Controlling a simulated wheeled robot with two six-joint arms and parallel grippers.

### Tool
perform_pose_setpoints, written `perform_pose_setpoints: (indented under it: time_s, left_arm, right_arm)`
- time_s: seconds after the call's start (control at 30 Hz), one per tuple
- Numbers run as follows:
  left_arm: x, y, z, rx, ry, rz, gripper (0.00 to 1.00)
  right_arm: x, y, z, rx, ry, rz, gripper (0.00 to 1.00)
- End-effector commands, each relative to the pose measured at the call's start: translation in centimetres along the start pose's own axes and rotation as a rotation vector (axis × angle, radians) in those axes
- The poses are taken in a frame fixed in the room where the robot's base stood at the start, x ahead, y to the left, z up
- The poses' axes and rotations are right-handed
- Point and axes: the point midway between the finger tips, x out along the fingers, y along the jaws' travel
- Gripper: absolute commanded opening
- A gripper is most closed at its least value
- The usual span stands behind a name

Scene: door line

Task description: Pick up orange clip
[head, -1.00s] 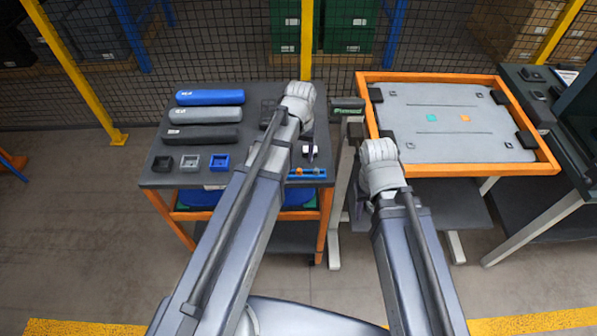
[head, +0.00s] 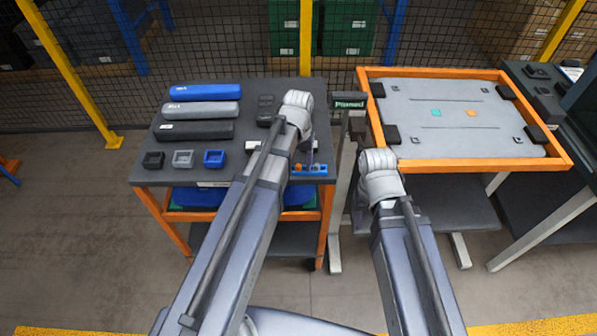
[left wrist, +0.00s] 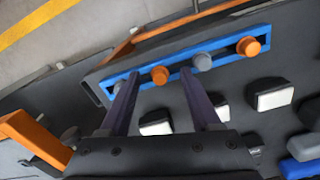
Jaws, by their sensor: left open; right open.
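A blue rack (left wrist: 120,82) holds two orange clips and a grey clip (left wrist: 202,62) between them. One orange clip (left wrist: 160,75) appears between my left gripper's fingertips in the left wrist view; the other orange clip (left wrist: 249,46) is at the rack's right end. My left gripper (left wrist: 160,82) is open, its dark fingers reaching to the near edge of the rack; I see no grip on the clip. In the head view the blue rack (head: 322,171) is at the table's front right corner, partly behind my left arm.
The dark table (head: 253,90) also carries blue, grey and black cases and three small bins, with a blue bin (head: 214,158) nearest the rack. White-topped blocks (left wrist: 273,97) lie beside the rack. An orange-framed table (head: 467,75) stands to the right, across a gap.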

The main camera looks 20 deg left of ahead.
Motion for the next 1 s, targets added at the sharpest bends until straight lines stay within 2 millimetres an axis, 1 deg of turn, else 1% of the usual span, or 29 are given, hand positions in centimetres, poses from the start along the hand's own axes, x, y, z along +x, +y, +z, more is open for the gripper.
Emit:
perform_pose_setpoints:
  time_s: [0.13, 0.7, 1.0]
  left_arm:
    - [-0.15, 0.01, 0.00, 0.000, 0.000, 0.000, 0.64]
    - [-0.14, 0.00, 0.00, 0.000, 0.000, 0.000, 0.00]
    - [-0.14, 0.00, 0.00, 0.000, 0.000, 0.000, 0.00]
  right_arm:
    - [-0.14, 0.01, 0.01, 0.000, 0.000, 0.000, 0.50]
    - [-0.14, 0.01, 0.01, 0.000, 0.000, 0.000, 0.50]
    - [-0.14, 0.01, 0.01, 0.000, 0.000, 0.000, 0.50]
